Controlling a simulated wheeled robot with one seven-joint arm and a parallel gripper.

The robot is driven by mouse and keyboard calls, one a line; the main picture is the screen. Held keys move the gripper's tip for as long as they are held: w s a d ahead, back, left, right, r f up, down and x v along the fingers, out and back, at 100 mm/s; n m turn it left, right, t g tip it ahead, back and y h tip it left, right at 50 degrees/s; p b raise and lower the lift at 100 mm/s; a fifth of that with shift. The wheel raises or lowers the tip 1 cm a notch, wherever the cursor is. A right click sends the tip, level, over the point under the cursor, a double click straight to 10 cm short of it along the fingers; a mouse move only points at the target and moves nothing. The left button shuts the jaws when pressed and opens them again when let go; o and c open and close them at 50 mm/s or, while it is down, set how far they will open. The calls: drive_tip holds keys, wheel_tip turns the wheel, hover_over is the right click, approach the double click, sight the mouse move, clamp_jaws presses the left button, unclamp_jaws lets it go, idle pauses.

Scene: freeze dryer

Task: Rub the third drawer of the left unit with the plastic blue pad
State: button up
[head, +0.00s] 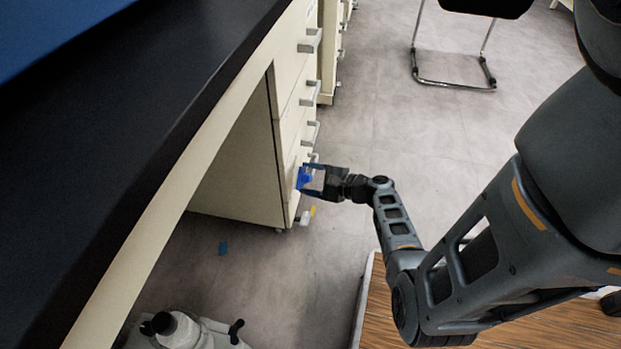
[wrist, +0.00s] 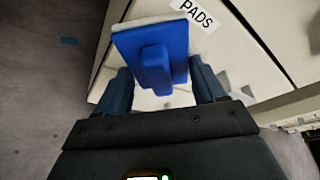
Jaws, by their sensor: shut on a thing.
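The blue plastic pad (head: 304,178) is at the front of the lower drawers of the cream drawer unit (head: 240,165). In the wrist view the pad (wrist: 178,35) is a flat blue plate with a raised blue grip on its near side. My gripper (wrist: 160,72) is shut on the pad, with one finger on each side of the grip. In the head view my gripper (head: 312,180) reaches the drawer fronts from the right. A drawer front (wrist: 250,45) with a "PADS" label lies just beyond the pad. I cannot tell whether the pad touches it, or which drawer it faces.
The dark bench top (head: 110,130) overhangs the left side. Grey drawer handles (head: 310,130) stick out along the fronts. A small blue piece (head: 222,248) lies on the floor. A chair (head: 455,60) stands at the back; a wooden surface (head: 480,325) is at lower right.

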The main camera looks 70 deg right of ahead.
sight(305, 169)
drive_tip(key=shift+w, duration=0.95)
idle(0.3)
drive_tip(key=shift+w+d+b, duration=0.1)
drive_tip(key=shift+d+b, duration=0.6)
drive_tip(key=shift+d, duration=0.9)
drive_tip(key=shift+w+d+b, duration=0.2)
drive_tip(key=shift+d+b, duration=0.35)
drive_tip(key=shift+d, duration=0.7)
drive_tip(key=shift+w+d+b, duration=0.15)
drive_tip(key=shift+d+b, duration=0.4)
drive_tip(key=shift+d, duration=0.7)
drive_tip(key=shift+d+r, duration=0.1)
drive_tip(key=shift+d, duration=0.7)
drive_tip(key=shift+s+d, duration=0.1)
drive_tip(key=shift+s+a+r+p, duration=0.15)
drive_tip(key=shift+a+p, duration=0.25)
drive_tip(key=shift+a, duration=0.15)
drive_tip(key=shift+s+a+f+p, duration=0.1)
drive_tip(key=shift+a+p, duration=0.15)
drive_tip(key=shift+a, duration=0.3)
drive_tip(key=shift+s+a+f+p, duration=0.1)
drive_tip(key=shift+a+p, duration=0.1)
drive_tip(key=shift+a, duration=0.35)
drive_tip(key=shift+w+a+p, duration=0.1)
drive_tip(key=shift+a+p, duration=1.2)
drive_tip(key=shift+a, duration=2.15)
